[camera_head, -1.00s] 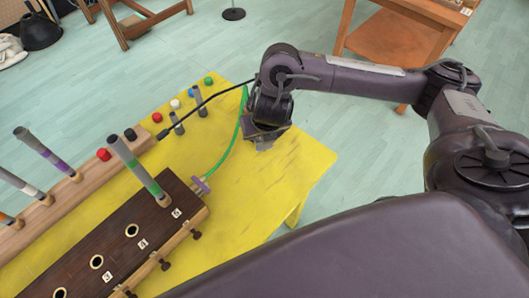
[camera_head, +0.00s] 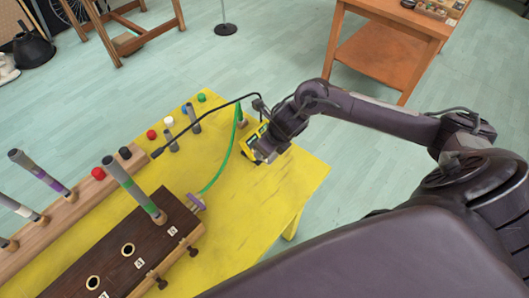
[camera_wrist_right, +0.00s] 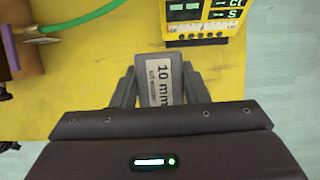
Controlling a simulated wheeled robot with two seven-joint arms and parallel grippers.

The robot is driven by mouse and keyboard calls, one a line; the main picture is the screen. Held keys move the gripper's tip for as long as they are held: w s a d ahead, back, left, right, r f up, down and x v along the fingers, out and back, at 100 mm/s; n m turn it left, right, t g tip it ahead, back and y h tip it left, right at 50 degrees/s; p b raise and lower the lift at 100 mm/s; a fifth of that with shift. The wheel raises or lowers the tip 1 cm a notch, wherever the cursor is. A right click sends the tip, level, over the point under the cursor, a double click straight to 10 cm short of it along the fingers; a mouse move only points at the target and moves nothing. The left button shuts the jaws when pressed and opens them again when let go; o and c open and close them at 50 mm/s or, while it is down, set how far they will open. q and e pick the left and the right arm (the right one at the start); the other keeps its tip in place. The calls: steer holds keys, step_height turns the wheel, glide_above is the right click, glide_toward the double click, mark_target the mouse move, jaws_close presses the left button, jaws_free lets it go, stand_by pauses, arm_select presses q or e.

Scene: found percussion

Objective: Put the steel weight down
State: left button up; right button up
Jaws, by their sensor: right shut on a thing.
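The steel weight is a small grey block with a pale label reading "10 mm" (camera_wrist_right: 162,82), seen in the right wrist view. My right gripper (camera_wrist_right: 160,92) is shut on it, one dark finger on each side. In the head view the right gripper (camera_head: 266,156) is low over the right part of the yellow table (camera_head: 235,215). The weight is hard to make out there, and I cannot tell whether it touches the table top. My left gripper is not in view.
A yellow meter with a lit display (camera_wrist_right: 197,18) stands just beyond the weight. A green hose (camera_head: 222,172) and a dark wooden block with holes (camera_head: 140,240) lie to the left. The table is clear toward its right front edge.

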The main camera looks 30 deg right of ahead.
mark_target(274, 160)
step_height(274, 160, down, 11)
steer(key=shift+w+f+p, duration=0.1)
steer(key=shift+f+p, duration=0.05)
steer(key=shift+p, duration=0.25)
steer(key=o, duration=1.2)
steer(key=v, duration=1.2)
steer(key=shift+b, duration=0.4)
